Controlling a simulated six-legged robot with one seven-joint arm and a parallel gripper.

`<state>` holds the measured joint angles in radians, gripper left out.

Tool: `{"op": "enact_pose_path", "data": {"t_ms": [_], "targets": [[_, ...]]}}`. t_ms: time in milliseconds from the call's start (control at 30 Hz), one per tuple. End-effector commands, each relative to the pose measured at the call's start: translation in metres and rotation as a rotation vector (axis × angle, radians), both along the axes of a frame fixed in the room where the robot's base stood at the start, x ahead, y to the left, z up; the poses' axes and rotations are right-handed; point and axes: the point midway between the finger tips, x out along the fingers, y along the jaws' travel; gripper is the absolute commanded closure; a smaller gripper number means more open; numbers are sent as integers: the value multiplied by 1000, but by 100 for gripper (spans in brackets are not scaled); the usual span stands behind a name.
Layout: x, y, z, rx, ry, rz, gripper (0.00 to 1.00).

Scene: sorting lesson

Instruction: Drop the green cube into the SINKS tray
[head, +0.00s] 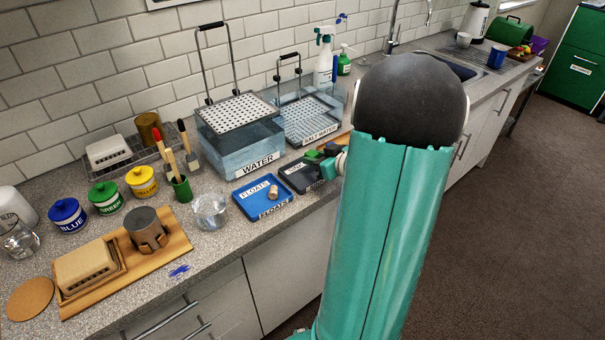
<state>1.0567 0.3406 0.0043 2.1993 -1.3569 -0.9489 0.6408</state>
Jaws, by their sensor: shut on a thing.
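My gripper (318,156) is small in the head view, just left of my large teal arm link. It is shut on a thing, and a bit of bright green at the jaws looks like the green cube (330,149). The cube is mostly hidden by the fingers and arm. The dark SINKS tray (291,182) lies on the counter, directly below and left of the gripper. Its right part is covered by my arm, and I see nothing lying in its visible part. I cannot tell the exact height of the gripper above it.
The blue FLOATS tray (248,209) holds a small tan cylinder (273,192). The WATER tank (240,152) with a raised perforated plate and the SALT WATER tank (312,122) stand behind the trays. A glass bowl (211,210) and a green brush pot (181,188) stand left.

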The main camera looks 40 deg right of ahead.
Motion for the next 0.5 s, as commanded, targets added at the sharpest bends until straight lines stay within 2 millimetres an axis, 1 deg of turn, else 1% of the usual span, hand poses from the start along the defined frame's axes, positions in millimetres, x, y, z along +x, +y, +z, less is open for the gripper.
{"op": "enact_pose_path", "data": {"t_ms": [33, 200, 333, 500], "targets": [[-1, -1, -8, 5, 2, -2, 95], [0, 1, -23, 2, 2, -1, 95], [0, 2, -27, 1, 1, 0, 95], [1, 3, -28, 0, 1, 1, 95]]}}
